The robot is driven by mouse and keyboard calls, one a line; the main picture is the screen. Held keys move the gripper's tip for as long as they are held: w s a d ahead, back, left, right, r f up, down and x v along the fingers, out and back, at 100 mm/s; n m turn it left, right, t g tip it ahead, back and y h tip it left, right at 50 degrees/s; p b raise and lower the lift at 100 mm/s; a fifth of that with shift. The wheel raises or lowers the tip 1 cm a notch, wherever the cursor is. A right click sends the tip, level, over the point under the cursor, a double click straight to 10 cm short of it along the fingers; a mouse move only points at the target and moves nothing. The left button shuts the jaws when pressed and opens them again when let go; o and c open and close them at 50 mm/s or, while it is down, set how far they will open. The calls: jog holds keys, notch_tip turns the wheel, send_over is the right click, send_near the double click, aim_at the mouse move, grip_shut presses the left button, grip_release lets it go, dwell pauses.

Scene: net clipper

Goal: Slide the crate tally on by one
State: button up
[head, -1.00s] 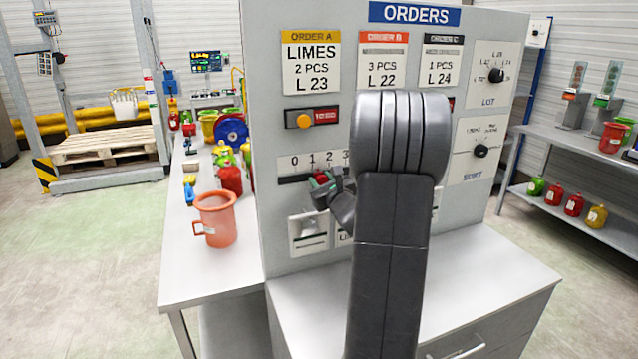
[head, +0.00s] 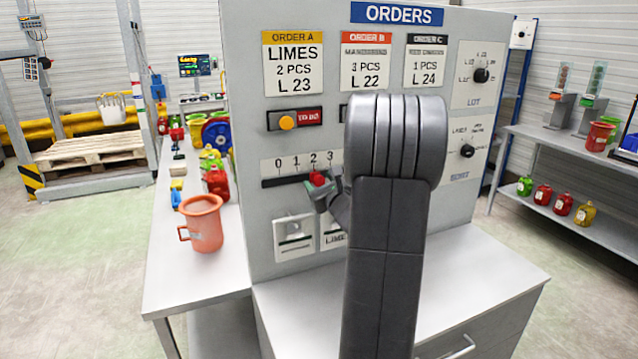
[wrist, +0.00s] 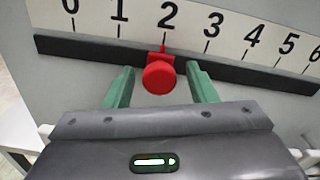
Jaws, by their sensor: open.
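The crate tally is a dark slot with a numbered white scale (head: 288,162) on the front of the orders board. Its red knob (wrist: 160,77) stands out from the slot, with its red pointer just below the 2. The knob also shows in the head view (head: 317,178). My gripper (wrist: 161,84) is open, with one green finger on each side of the knob and a gap on both sides. In the head view my gripper (head: 322,190) is at the slot, and my arm hides the scale past 3.
A grey counter (head: 470,275) juts out under the board. A side table at the left holds an orange jug (head: 202,222).

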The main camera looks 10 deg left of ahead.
jog(key=b+v, duration=0.3)
jog(key=v, duration=1)
jog(key=p+x, duration=0.3)
jog(key=x, duration=0.9)
jog(key=shift+w+a+r, duration=0.1)
jog(key=shift+w+a, duration=0.2)
jog(key=shift+w+a+p, duration=0.3)
jog(key=shift+w+p, duration=0.05)
jog(key=shift+w, duration=0.1)
jog(key=shift+a, duration=0.1)
jog(key=shift+s, duration=0.1)
